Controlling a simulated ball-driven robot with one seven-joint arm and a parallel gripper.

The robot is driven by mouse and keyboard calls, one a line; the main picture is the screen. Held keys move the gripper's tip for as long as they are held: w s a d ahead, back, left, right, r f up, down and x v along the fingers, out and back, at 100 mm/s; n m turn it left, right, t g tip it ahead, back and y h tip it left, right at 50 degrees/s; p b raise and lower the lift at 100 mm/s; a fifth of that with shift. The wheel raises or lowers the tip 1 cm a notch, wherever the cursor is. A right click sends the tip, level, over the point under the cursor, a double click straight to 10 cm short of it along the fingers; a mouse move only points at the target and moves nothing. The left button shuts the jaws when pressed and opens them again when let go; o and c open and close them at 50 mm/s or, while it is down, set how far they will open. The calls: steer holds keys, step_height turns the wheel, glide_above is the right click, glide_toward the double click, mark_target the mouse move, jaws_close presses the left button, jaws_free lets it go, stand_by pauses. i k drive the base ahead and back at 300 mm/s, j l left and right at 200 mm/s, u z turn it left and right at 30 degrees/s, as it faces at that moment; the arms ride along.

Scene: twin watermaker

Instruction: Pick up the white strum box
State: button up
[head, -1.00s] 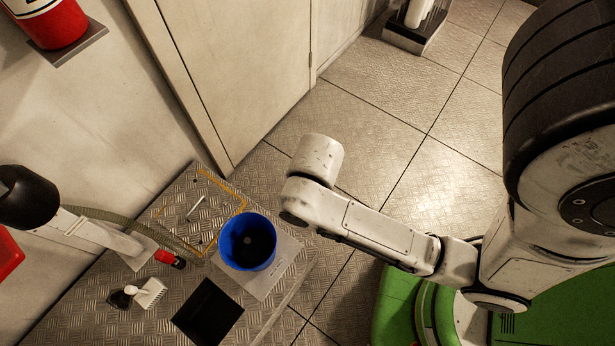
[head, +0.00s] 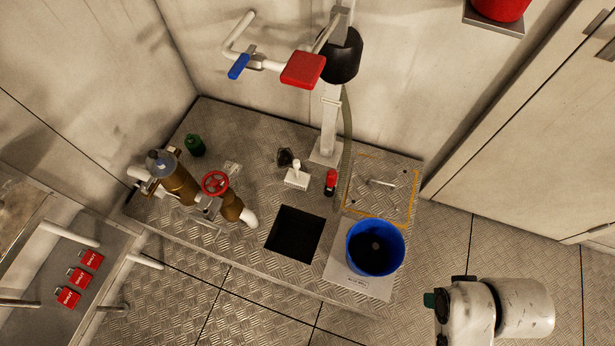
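The white strum box (head: 297,177) is a small white block with a short upright neck. It stands on the raised metal platform (head: 255,140), behind the square dark opening (head: 295,234). A small dark fitting (head: 285,157) is just behind it to the left, and a red-topped bottle (head: 331,182) stands to its right. Nothing covers the box. My arm (head: 490,310) shows only as white links at the lower right, well away from the box. My gripper is not in view.
A blue bucket (head: 375,247) stands on a pale sheet at the platform's front right. A brass valve with a red handwheel (head: 215,184) is left of the opening. A white post (head: 329,125) rises behind the box. Open floor (head: 450,250) lies right.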

mark_target(295, 178)
steer(key=i+j+z, duration=0.1)
steer(key=j, duration=0.25)
steer(key=i+j+z, duration=0.25)
steer(key=i+j, duration=0.15)
steer(key=j, duration=0.35)
steer(key=i+j+z, duration=0.15)
steer(key=j, duration=0.25)
steer(key=i+j+z, duration=0.1)
steer(key=j, duration=0.3)
